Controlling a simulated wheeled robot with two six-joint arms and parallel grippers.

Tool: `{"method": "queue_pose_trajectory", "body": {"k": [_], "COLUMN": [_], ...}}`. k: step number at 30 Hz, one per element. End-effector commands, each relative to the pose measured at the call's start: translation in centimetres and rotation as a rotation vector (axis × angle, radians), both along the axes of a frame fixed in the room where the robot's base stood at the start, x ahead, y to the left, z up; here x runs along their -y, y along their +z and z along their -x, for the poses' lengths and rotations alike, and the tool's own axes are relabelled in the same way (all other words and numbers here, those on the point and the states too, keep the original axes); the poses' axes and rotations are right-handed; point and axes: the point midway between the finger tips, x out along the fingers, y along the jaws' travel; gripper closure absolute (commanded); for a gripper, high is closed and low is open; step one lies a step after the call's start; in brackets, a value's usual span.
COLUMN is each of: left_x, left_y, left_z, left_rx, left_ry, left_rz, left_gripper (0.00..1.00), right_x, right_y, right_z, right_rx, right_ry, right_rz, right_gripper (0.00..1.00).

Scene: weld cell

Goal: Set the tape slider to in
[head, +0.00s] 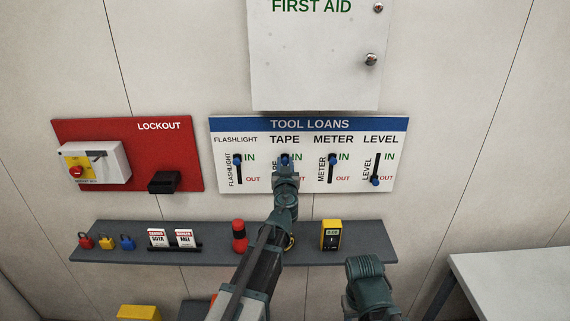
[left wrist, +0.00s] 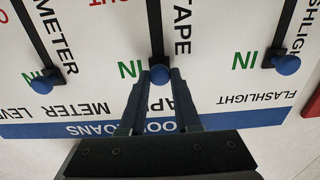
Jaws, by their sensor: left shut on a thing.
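The tool loans board (head: 225,181) hangs on the wall. Its blue tape slider knob (head: 285,159) is at the upper, IN end of its slot. In the left wrist view, which is upside down, the tape knob (left wrist: 159,74) sits at the slot end beside the green IN. My left gripper (head: 286,171) is at the tape slot, hiding its lower part. In the left wrist view its fingertips (left wrist: 159,80) are closed on the tape knob.
The flashlight knob (head: 238,160) and meter knob (head: 332,160) are at IN; the level knob (head: 375,182) is at OUT. A grey shelf (head: 210,257) below holds padlocks, tags, a red flashlight (head: 239,236) and a yellow meter (head: 331,235). A first aid cabinet (head: 310,60) hangs above.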

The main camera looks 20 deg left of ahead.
Motion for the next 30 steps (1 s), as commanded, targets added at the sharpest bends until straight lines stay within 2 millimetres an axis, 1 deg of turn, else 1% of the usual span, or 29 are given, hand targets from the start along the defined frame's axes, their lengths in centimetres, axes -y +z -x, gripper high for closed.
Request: {"method": "queue_pose_trajectory", "body": {"k": [1, 3, 6, 15, 20, 26, 30], "left_x": [0.0, 0.0, 0.0, 0.0, 0.1, 0.5, 0.8], "left_y": [0.1, 0.1, 0.1, 0.1, 0.1, 0.0, 0.0], "left_z": [-0.1, -0.1, -0.1, 0.0, 0.6, 2.8, 5.1], "left_rx": [0.000, 0.000, 0.000, 0.000, -0.001, -0.001, -0.001], "left_ry": [0.000, 0.000, 0.000, 0.000, 0.000, 0.001, 0.003], "left_rz": [-0.004, -0.004, -0.003, -0.002, -0.002, -0.002, -0.002], "left_gripper": [0.67, 0.55, 0.40, 0.40, 0.40, 0.40, 0.40], "right_x": [0.0, 0.0, 0.0, 0.0, 0.0, 0.0, 0.0], "right_y": [0.1, 0.1, 0.1, 0.1, 0.0, 0.0, 0.0], "right_z": [0.0, 0.0, 0.0, 0.0, 0.0, 0.0, 0.0], "right_rx": [0.000, 0.000, 0.000, 0.000, 0.000, 0.000, 0.000], "right_ry": [0.000, 0.000, 0.000, 0.000, 0.000, 0.000, 0.000], "right_rz": [0.000, 0.000, 0.000, 0.000, 0.000, 0.000, 0.000], "right_gripper": [0.50, 0.50, 0.50, 0.50, 0.50, 0.50, 0.50]}}
